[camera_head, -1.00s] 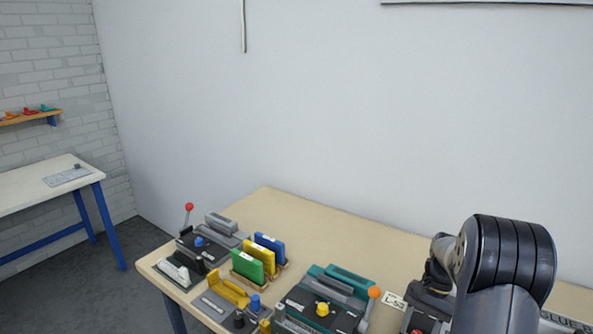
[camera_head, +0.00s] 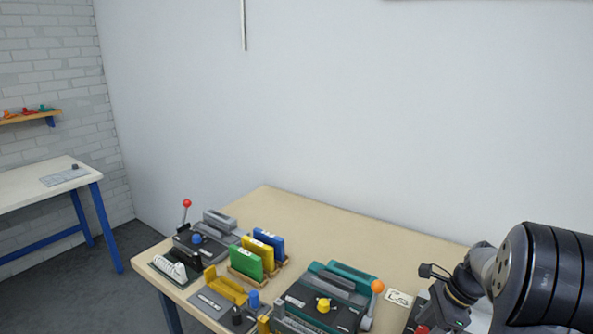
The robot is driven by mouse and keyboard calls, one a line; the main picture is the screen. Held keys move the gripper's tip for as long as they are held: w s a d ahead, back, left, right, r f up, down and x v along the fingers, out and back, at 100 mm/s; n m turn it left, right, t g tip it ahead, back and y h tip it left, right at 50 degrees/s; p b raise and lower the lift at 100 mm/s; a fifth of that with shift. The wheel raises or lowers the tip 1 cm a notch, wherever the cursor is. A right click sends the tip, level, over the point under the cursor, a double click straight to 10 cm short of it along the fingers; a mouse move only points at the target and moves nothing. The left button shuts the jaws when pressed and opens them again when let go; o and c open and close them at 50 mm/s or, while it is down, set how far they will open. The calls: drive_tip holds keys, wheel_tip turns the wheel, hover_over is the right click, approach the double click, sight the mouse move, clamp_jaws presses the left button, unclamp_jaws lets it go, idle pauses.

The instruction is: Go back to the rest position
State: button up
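My arm comes in from the right edge and its dark wrist end, with my gripper (camera_head: 450,290), hangs over the right part of the wooden table (camera_head: 350,225). The fingertips cannot be made out, so whether it is open or shut does not show. I see nothing clearly held in it. A dark machine is partly hidden under it.
On the table stand a black machine with a red-knobbed lever (camera_head: 187,204), green, yellow and blue upright pieces (camera_head: 246,262), a yellow-and-grey device (camera_head: 226,290) and a teal machine with an orange-knobbed lever (camera_head: 377,287). A white side table (camera_head: 40,185) stands left. The table's back is bare.

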drive_tip(key=shift+m+t+b, duration=0.3)
drive_tip(key=shift+m+b, duration=0.25)
drive_tip(key=shift+m, duration=0.35)
drive_tip(key=shift+r, duration=0.1)
